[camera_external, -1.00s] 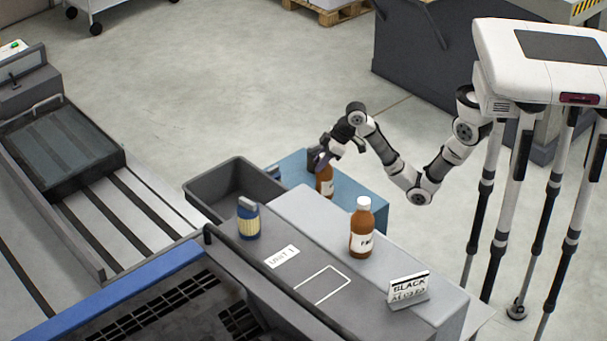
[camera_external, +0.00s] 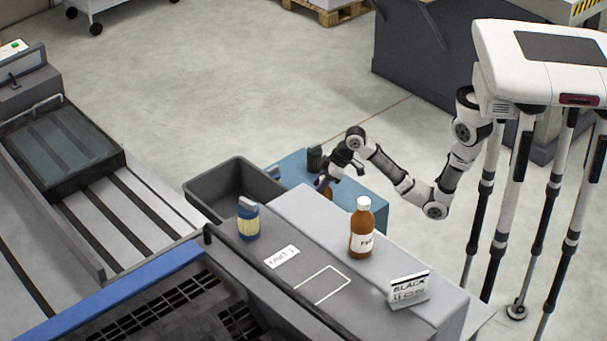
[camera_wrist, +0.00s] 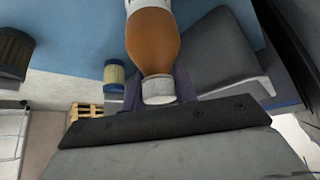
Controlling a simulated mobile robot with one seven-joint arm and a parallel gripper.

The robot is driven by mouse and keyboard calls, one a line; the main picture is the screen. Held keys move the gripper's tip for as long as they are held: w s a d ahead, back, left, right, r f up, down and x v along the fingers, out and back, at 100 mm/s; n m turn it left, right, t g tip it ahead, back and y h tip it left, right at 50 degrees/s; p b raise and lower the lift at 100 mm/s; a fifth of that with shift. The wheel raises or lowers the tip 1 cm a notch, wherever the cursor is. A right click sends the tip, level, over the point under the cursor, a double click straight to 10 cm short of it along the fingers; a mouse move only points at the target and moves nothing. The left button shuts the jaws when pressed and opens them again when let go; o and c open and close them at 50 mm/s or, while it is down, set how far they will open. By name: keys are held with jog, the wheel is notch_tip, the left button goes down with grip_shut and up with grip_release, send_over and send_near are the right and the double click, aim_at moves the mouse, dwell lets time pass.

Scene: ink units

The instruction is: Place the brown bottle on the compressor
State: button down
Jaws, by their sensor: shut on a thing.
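A brown bottle with a white cap (camera_wrist: 152,40) fills the top centre of the wrist view, its cap toward my gripper. My gripper (camera_external: 325,182) is shut on its neck end, above the blue surface (camera_external: 368,184). In the external view only a small brown part of this bottle (camera_external: 327,193) shows; my gripper and the grey unit hide the rest. A second brown bottle (camera_external: 361,228) with a white cap and label stands upright on the grey unit (camera_external: 300,205). I cannot tell which body is the compressor.
On the grey unit are a blue can with a yellowish band (camera_external: 248,219), a "UNIT 1" label (camera_external: 282,257), an empty white outline (camera_external: 322,285) and a small sign (camera_external: 408,290).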

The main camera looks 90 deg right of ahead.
jog(key=c, duration=1.1)
grip_release()
jog(key=p+v, duration=0.4)
jog(key=v, duration=0.8)
jog(key=shift+r, duration=0.15)
